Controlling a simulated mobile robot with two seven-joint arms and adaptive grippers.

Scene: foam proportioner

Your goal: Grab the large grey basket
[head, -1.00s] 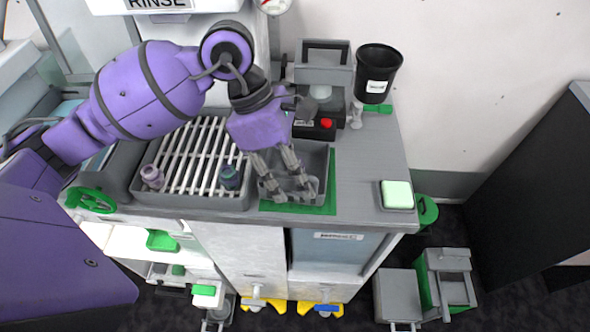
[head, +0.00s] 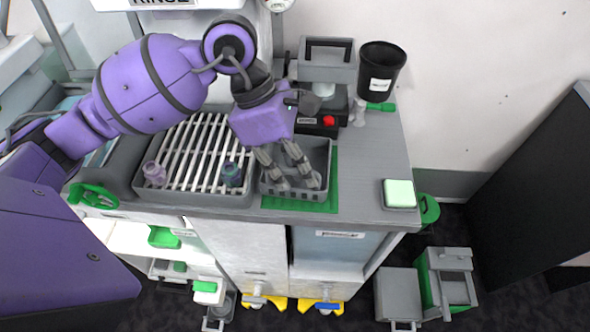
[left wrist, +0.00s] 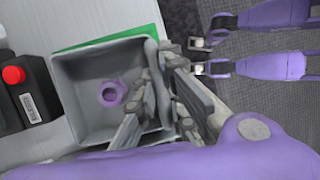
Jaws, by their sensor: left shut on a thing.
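The large grey basket (head: 324,160) is at the counter's front, over a green mat (head: 300,206). My left gripper (head: 297,183) comes down from above and is shut on the basket's front wall. In the left wrist view the fingers (left wrist: 160,95) straddle the wall of the basket (left wrist: 85,75), with one side inside it. A small purple ring-shaped piece (left wrist: 110,93) lies on the basket floor. The fingers hide part of the wall, and I cannot tell whether the basket is clear of the mat.
A pale green block (head: 398,194) sits at the right corner. The counter between is clear.

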